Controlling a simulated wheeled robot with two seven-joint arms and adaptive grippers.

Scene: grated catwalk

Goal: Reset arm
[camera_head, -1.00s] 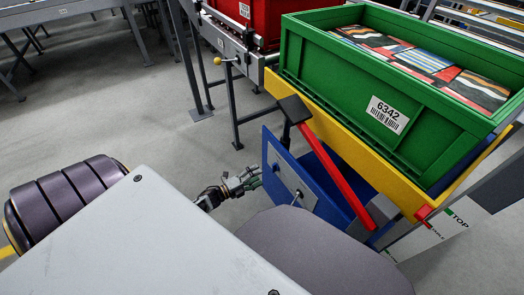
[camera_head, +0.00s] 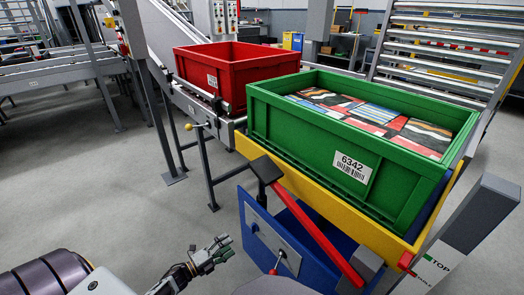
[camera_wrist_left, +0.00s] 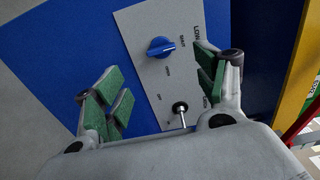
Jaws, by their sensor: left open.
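My left gripper (camera_head: 215,252) is open and empty at the lower middle of the head view, just left of a blue cabinet (camera_head: 249,221). In the left wrist view its green-padded fingers (camera_wrist_left: 162,98) are spread apart. Between and beyond them are a grey panel (camera_wrist_left: 150,85) with a blue knob (camera_wrist_left: 161,46) and a small metal lever (camera_wrist_left: 181,112). I cannot tell how wide the gap to the panel is, but no finger is seen holding anything. My right gripper is not in view.
A green crate (camera_head: 300,133) labelled 6342, holding patterned boxes (camera_head: 375,118), sits in a yellow frame (camera_head: 300,188) above the blue cabinet. A red bar (camera_head: 318,240) slants across the front. A red crate (camera_head: 235,72) stands on a conveyor behind. Bare floor (camera_head: 110,190) lies to the left.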

